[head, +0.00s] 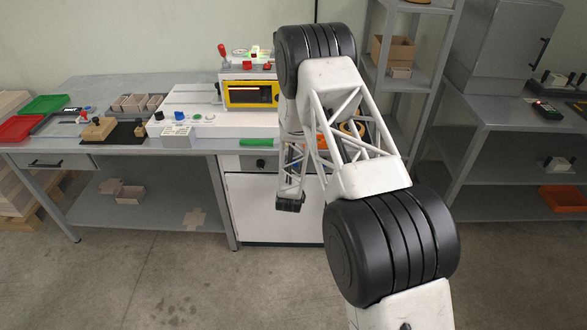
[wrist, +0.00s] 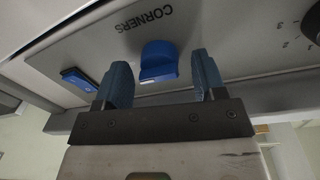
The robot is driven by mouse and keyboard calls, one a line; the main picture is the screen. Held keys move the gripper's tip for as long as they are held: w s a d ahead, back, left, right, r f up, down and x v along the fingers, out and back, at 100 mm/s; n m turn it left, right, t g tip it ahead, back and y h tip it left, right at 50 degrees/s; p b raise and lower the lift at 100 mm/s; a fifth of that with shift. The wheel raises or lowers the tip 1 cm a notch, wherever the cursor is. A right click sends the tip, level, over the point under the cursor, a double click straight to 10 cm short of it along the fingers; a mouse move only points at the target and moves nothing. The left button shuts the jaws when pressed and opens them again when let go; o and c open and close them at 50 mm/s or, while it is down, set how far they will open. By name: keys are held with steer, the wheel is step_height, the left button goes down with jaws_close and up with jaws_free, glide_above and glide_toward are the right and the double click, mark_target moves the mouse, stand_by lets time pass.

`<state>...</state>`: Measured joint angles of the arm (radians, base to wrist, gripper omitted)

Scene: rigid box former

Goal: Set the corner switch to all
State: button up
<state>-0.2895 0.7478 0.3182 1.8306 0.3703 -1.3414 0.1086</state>
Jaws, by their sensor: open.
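The corner switch (wrist: 158,54) is a blue knob on a grey panel (wrist: 225,35) in the wrist view, beside the word CORNERS, which reads upside down. A pale mark shows on the knob's near edge. My gripper (wrist: 160,64) is open, with one blue-grey finger at each side of the knob and gaps between. I cannot tell whether the fingertips reach past its face. The other setting labels around the knob are not visible.
A blue rocker (wrist: 78,79) lies left of the knob, and a dark dial (wrist: 312,24) with marks is at the right edge. In the head view, the white machine (head: 195,100) with a yellow-framed window (head: 250,94) stands on the bench (head: 100,88). Shelves (head: 500,105) stand at right.

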steer(key=c, duration=0.9)
steer(key=shift+n, duration=0.3)
steer(key=n, duration=0.8)
steer(key=shift+a+t, duration=0.2)
steer(key=shift+t, duration=0.1)
steer(key=shift+n, duration=0.3)
